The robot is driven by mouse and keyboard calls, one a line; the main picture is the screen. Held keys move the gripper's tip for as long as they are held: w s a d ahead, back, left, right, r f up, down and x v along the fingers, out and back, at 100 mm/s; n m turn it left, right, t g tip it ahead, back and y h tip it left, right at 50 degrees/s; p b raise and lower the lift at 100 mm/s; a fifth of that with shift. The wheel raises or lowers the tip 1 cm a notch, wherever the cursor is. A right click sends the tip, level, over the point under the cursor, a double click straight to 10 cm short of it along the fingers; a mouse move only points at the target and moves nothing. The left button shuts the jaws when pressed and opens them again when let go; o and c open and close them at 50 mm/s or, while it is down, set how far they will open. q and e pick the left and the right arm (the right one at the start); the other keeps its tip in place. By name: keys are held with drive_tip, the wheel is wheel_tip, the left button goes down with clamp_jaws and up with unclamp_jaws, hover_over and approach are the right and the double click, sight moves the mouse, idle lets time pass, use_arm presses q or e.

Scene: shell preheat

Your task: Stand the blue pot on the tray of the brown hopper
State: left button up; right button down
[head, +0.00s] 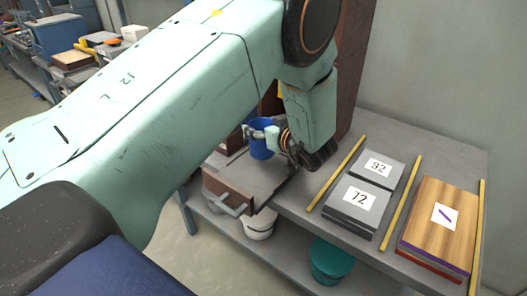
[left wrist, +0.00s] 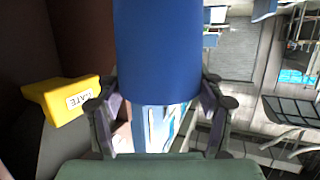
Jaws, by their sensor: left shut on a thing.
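The blue pot (head: 261,146) is in the jaws of my left gripper (head: 266,132), over the dark grey tray (head: 262,183) of the brown hopper (head: 354,55). I cannot tell whether its base touches the tray. In the left wrist view the blue pot (left wrist: 157,50) fills the middle, with a finger of my left gripper (left wrist: 156,112) on each side. The hopper's brown wall (left wrist: 85,35) is at the left there, with a yellow block marked GATE (left wrist: 62,98) by it. My arm hides much of the hopper. My right gripper is not in view.
Grey plates marked 92 (head: 376,168) and 12 (head: 358,203) lie on the grey bench between yellow strips. A wooden board (head: 440,225) is farther right. A white pot (head: 258,226) and a teal pot (head: 331,262) stand on the lower shelf.

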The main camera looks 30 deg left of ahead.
use_arm(q)
drive_tip(key=shift+f, duration=0.65)
drive_tip(key=shift+a+f, duration=0.25)
drive_tip(key=shift+f, duration=0.3)
wheel_tip(320, 180, down, 2)
drive_tip(key=shift+s+f+b, duration=0.1)
drive_tip(key=shift+b, duration=0.3)
drive_tip(key=shift+d+f, duration=0.1)
drive_tip(key=shift+f, duration=0.25)
drive_tip(key=shift+f, duration=0.1)
